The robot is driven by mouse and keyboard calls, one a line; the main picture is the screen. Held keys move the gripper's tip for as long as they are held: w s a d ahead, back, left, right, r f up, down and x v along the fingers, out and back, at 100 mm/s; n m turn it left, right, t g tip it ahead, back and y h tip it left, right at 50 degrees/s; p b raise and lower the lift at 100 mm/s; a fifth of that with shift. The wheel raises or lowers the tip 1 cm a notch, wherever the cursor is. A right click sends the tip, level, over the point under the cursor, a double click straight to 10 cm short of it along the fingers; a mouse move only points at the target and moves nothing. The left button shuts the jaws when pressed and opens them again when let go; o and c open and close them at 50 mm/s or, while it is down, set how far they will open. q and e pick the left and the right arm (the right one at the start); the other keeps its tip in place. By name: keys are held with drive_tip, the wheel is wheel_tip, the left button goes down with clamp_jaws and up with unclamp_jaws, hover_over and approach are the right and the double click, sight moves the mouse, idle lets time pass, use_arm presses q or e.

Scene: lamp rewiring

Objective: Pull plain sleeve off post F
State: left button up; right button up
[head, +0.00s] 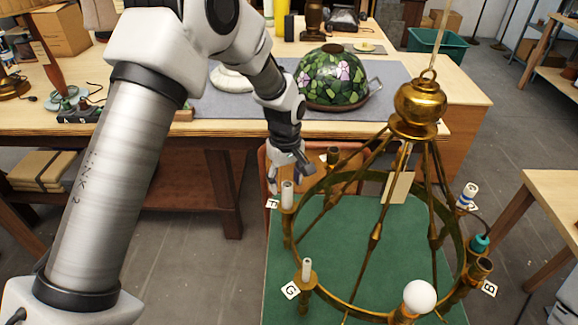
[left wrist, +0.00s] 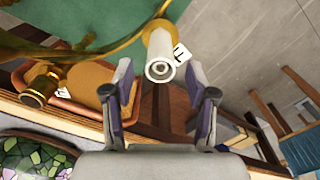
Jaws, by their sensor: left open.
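The brass chandelier frame (head: 352,301) hangs over a green mat (head: 335,235). Post F, with tag F (head: 272,203), stands on the left of its ring and carries a plain white sleeve (head: 287,195), upright. The sleeve (left wrist: 160,55) shows end-on in the left wrist view, beside tag F (left wrist: 181,54). My left gripper (head: 288,165) is open, just behind and above post F. In the left wrist view its two fingers (left wrist: 163,88) stand on either side of the sleeve's end, with gaps on both sides. I cannot tell how deep the sleeve sits between them.
Post G's white sleeve (head: 306,270) stands nearby on the ring. A white bulb (head: 419,296), a teal piece (head: 480,243), a blue-banded sleeve (head: 467,195) and an empty cup at B (head: 482,267) sit around it. A stained-glass shade (head: 333,78) rests on the workbench behind.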

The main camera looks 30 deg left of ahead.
sight(286, 194)
use_arm(q)
drive_tip(key=f, duration=0.2)
drive_tip(key=shift+s+d+f, duration=0.1)
drive_tip(key=shift+s+f, duration=0.2)
drive_tip(key=shift+s, duration=0.1)
drive_tip(key=shift+w+f, duration=0.3)
drive_tip(key=shift+f, duration=0.25)
drive_tip(key=shift+w+f, duration=0.3)
drive_tip(key=shift+f, duration=0.25)
drive_tip(key=shift+s+r, duration=0.1)
drive_tip(key=shift+s, duration=0.05)
drive_tip(key=shift+s+r, duration=0.15)
drive_tip(key=c, duration=0.4)
drive_tip(key=shift+s, duration=0.1)
drive_tip(key=c, duration=0.5)
clamp_jaws()
use_arm(e)
drive_tip(key=shift+s+d+r, duration=0.1)
drive_tip(key=shift+r, duration=0.35)
use_arm(q)
drive_tip(key=shift+r+p, duration=0.15)
drive_tip(key=shift+p, duration=0.4)
use_arm(e)
drive_tip(key=shift+r, duration=0.25)
